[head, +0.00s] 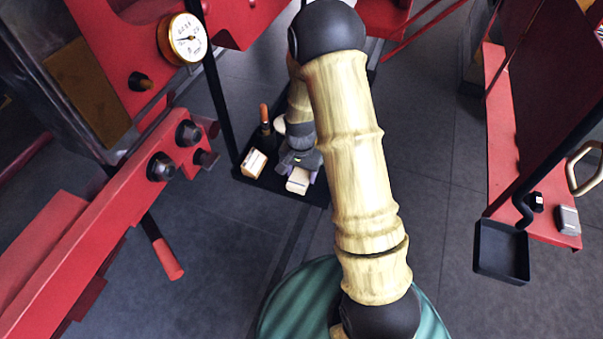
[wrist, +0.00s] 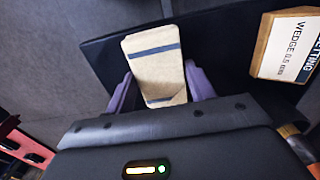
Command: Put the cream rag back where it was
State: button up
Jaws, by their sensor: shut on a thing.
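The cream rag (head: 298,181) is a small folded pad with dark blue stripes, and it also shows in the wrist view (wrist: 156,55). My gripper (head: 299,174) is shut on it. In the wrist view the purple fingers of my gripper (wrist: 159,75) press its two sides, and its far end sticks out ahead of them. The rag is over a black tray-like surface (wrist: 105,58), seen in the head view as a dark shelf (head: 318,197). I cannot tell whether the rag touches that surface.
A cream block labelled "WEDGE" (wrist: 288,48) sits on the black surface beside the rag; it is at left in the head view (head: 253,162). A dark item with an orange top (head: 265,118) stands behind. Red machinery (head: 110,210) is at left, an empty black bin (head: 501,252) at right.

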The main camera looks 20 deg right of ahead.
aim_at(301, 175)
jog(key=shift+f, duration=0.5)
jog(key=shift+w+d+f, duration=0.1)
jog(key=shift+f, duration=0.05)
jog(key=shift+d, duration=0.1)
jog(key=shift+s, duration=0.2)
jog(key=o, duration=0.9)
jog(key=shift+a, duration=0.35)
jog(key=shift+s+d, duration=0.1)
jog(key=shift+d+r, duration=0.1)
jog(key=shift+r, duration=0.45)
notch_tip(301, 175, up, 11)
jog(key=shift+r+b, duration=0.1)
jog(key=shift+b, duration=0.7)
